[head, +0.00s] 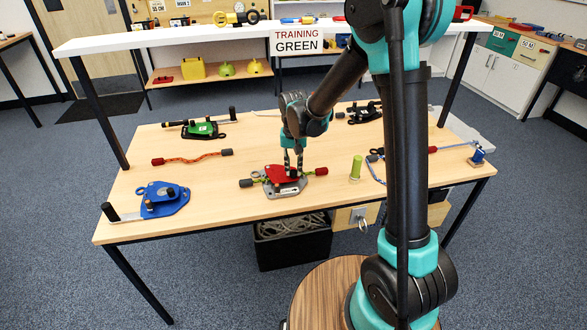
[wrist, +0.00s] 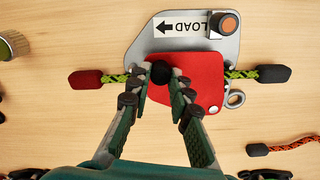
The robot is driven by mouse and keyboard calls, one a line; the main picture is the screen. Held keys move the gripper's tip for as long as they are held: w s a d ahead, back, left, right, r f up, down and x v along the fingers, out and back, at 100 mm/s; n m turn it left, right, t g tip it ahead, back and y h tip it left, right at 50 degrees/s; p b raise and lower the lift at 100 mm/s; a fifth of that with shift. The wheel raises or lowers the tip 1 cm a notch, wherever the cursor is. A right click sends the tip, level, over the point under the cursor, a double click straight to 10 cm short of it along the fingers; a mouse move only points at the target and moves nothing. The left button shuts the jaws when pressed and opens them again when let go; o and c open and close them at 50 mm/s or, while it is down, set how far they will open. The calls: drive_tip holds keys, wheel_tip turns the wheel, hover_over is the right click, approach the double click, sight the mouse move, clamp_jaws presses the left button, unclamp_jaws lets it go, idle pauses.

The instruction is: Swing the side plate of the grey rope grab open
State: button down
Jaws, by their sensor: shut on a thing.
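The grey rope grab (head: 290,192) lies on the wooden table near its front middle. In the wrist view its grey base plate (wrist: 215,48) carries a LOAD arrow label and an orange-topped post. Its red side plate (wrist: 205,72) lies over the base, across the middle of a yellow-green rope (wrist: 120,77). The rope sticks out on both sides, with a red end and a black end. My gripper (wrist: 160,82) is shut on the black knob (wrist: 160,70) at one edge of the side plate. The fingers hide part of the plate.
A blue device (head: 165,208) with a crank lies left, a green device (head: 202,129) behind. An orange rope (head: 190,159) lies between them. A green cylinder (head: 356,168) stands right of the grab. A white shelf (head: 200,38) spans the table's back. Bare table lies in front.

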drive_tip(key=shift+w, duration=0.1)
drive_tip(key=shift+w+d+n, duration=0.2)
drive_tip(key=shift+w+n, duration=0.4)
drive_tip(key=shift+n, duration=0.1)
drive_tip(key=shift+w+d+n, duration=0.2)
drive_tip(key=shift+w+n, duration=0.4)
drive_tip(key=shift+n, duration=0.1)
drive_tip(key=w+n, duration=0.3)
drive_tip(key=shift+w+n, duration=0.15)
drive_tip(key=shift+n, duration=0.15)
drive_tip(key=w+n, duration=0.1)
drive_tip(key=w+a+n, duration=0.1)
drive_tip(key=w+n, duration=0.2)
drive_tip(key=n, duration=0.1)
drive_tip(key=shift+w+a, duration=0.35)
drive_tip(key=w+a+n, duration=0.1)
drive_tip(key=n, duration=0.1)
drive_tip(key=w+a+n, duration=0.1)
drive_tip(key=n, duration=0.1)
drive_tip(key=shift+w+a, duration=0.15)
drive_tip(key=shift+w+a+n, duration=0.45)
drive_tip(key=shift+a+n, duration=0.3)
drive_tip(key=shift+n, duration=0.2)
drive_tip(key=shift+w+a+n, duration=0.4)
drive_tip(key=shift+a+n, duration=0.35)
drive_tip(key=shift+n, duration=0.2)
